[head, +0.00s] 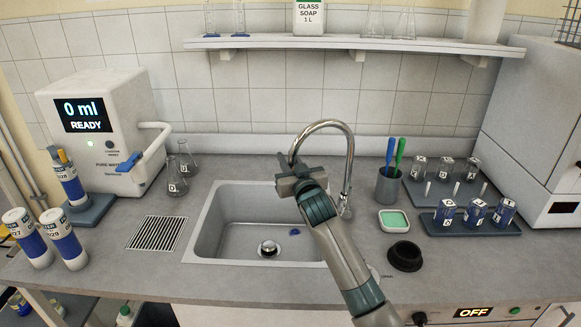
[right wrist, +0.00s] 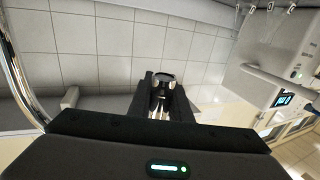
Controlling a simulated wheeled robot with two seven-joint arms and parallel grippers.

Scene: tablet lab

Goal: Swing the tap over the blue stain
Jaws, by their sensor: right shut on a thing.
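The chrome gooseneck tap (head: 350,150) stands behind the right side of the sink (head: 205,225). Its spout arches to the left, and its end is at my right gripper (head: 298,170). In the right wrist view the black fingers (right wrist: 162,100) are closed around the spout end, and the tap's curved tube (right wrist: 25,75) runs down the left side. The blue stain (head: 294,232) is a small patch on the sink floor, right of the drain (head: 268,248), and lies lower in the picture than the gripper. My left gripper is not in view.
A water dispenser (head: 105,130) and flasks (head: 177,180) stand left of the sink. A brush cup (head: 388,185), a green sponge dish (head: 394,221), a black ring (head: 405,256) and vial racks (head: 470,225) stand to the right. A shelf (head: 340,43) spans the back wall.

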